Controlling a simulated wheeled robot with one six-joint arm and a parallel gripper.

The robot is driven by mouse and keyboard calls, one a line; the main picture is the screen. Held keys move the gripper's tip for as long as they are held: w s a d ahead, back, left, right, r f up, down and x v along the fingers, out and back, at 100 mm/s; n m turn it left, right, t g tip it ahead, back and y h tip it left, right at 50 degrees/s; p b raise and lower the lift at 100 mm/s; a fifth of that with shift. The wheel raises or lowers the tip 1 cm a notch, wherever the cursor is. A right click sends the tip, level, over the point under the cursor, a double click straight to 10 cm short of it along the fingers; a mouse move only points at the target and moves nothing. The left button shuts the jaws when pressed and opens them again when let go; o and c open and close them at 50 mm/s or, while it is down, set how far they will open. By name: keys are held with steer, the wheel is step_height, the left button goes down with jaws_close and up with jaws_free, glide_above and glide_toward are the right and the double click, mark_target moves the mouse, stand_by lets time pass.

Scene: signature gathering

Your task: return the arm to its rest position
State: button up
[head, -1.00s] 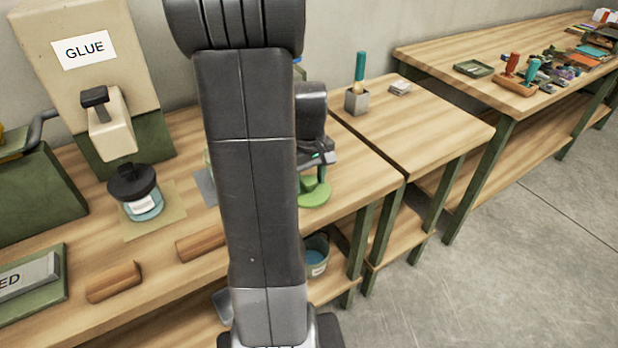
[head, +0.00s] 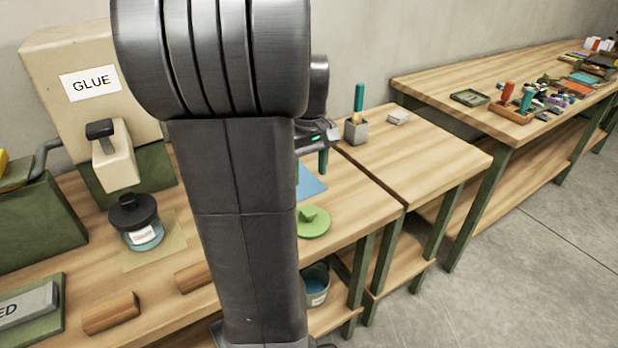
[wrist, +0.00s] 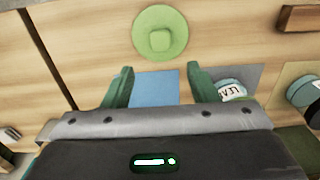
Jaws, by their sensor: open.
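My arm fills the middle of the head view and hides part of the bench behind it. My gripper (wrist: 158,86) shows in the wrist view with its two green fingers spread apart and nothing between them. In the head view only a little of my gripper (head: 312,178) shows beside the arm, above the bench. A blue sheet (wrist: 155,88) lies on the bench below the fingers. A round green lid with a knob (wrist: 160,33) lies on the bench beyond the fingertips, apart from them; it also shows in the head view (head: 314,223).
A glue dispenser (head: 68,50) stands at the left with a dark-capped jar (head: 143,232) under it. A wooden block (head: 111,312) lies near the front. A metal cup (head: 356,131) holds a green-handled tool. A further table (head: 440,84) carries a tray and small items.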

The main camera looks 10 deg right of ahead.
mark_target(309, 210)
steer(key=shift+f, duration=0.1)
steer(key=shift+f+b, duration=0.3)
steer(key=shift+f, duration=4.05)
steer(key=shift+f, duration=0.1)
